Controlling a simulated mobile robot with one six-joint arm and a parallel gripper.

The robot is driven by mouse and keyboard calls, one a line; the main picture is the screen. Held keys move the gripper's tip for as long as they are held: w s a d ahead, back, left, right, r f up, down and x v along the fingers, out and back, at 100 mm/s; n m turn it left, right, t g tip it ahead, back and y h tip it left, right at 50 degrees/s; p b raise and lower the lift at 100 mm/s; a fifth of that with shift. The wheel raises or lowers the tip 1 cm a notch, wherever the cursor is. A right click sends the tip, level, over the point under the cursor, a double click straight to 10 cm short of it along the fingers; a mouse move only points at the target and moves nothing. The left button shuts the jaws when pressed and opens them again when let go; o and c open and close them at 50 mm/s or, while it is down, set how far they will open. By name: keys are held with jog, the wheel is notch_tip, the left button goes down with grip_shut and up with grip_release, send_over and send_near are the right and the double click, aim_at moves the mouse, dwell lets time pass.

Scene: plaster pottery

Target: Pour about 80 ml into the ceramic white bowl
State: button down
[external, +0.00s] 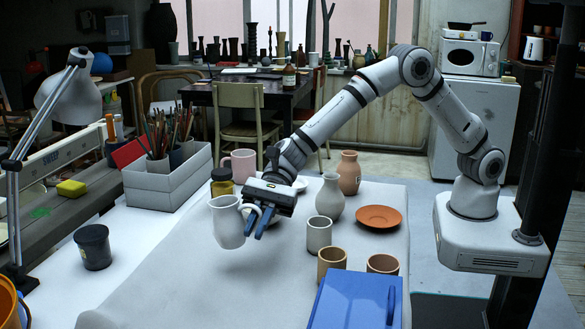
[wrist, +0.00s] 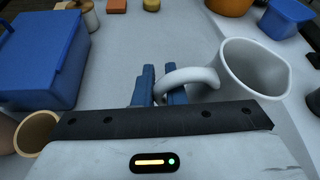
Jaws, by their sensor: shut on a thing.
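A white pitcher (external: 228,224) is held above the cloth-covered table, roughly upright. My gripper (external: 263,222) has its blue fingers shut on the pitcher's handle. In the wrist view the handle loop passes between the fingertips (wrist: 161,88), and the pitcher (wrist: 252,70) is to their right with its mouth open. I cannot make out any liquid inside it. I cannot clearly identify the white bowl.
A grey-white vase (external: 330,197), a terracotta vase (external: 349,174), an orange saucer (external: 379,216) and several cups (external: 318,234) stand right of my gripper. A blue box (external: 352,302) is at the front. A dark-lidded jar (external: 222,184) and pink mug (external: 240,163) are behind.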

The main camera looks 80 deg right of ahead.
jog(key=shift+d+r, duration=0.1)
jog(key=shift+r, duration=0.4)
jog(key=s+d+m+t+h+b, duration=0.1)
jog(key=s+d+t+b, duration=0.1)
jog(key=d+b, duration=0.3)
jog(key=s+d+m+t+h+b, duration=0.1)
jog(key=s+d+m+t+b, duration=0.1)
jog(key=s+d+b, duration=0.3)
jog(key=s+d+m+t+b, duration=0.2)
jog(key=d+b, duration=0.3)
jog(key=b, duration=0.3)
jog(key=shift+s+d+f+t+h+b, duration=0.1)
jog(key=shift+s+f+t+h+b, duration=0.25)
jog(key=shift+s+t, duration=0.4)
jog(key=shift+s, duration=0.15)
